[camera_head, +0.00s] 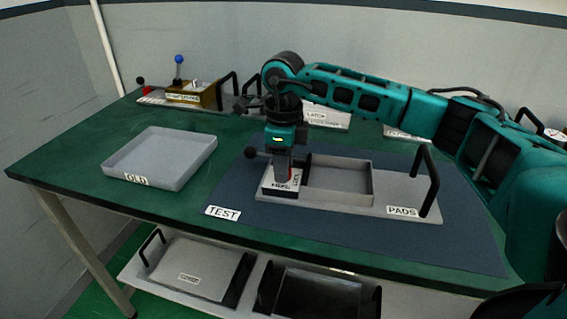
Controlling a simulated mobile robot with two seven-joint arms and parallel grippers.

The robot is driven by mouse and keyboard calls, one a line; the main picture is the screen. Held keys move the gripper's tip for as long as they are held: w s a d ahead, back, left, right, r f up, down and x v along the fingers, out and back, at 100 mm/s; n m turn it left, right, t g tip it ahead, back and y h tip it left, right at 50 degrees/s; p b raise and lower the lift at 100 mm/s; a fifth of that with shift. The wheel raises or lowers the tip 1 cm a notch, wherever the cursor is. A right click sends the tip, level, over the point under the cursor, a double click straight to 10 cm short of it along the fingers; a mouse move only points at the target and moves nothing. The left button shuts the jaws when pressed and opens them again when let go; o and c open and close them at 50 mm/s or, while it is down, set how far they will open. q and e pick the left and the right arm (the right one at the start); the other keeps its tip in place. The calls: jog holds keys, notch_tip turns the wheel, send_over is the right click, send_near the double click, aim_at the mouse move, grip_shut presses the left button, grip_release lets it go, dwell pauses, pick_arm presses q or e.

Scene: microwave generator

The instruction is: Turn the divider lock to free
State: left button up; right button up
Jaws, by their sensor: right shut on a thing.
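My right gripper (283,178) points straight down over the left end of the light grey fixture (395,204) on the blue mat. It is shut on a small part there, which I take to be the divider lock; the fingers hide most of it. A small white label plate (281,187) sits just in front of the fingers, its text too small to read surely. A bit of red shows beside the fingertips. A black ball knob (250,153) sticks out at the left. My left gripper is not in view.
The fixture has an open grey tray (340,178), a tall black handle (428,180) and a PADS label. An empty OLD tray (160,158) stands left. A brass block (193,95) and a blue-ball lever (179,62) are at the back. Handled covers (198,268) lie on the lower shelf.

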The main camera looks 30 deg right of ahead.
jog(key=o, duration=1)
jog(key=shift+o, duration=0.2)
notch_tip(320, 180, up, 13)
dwell(0.4)
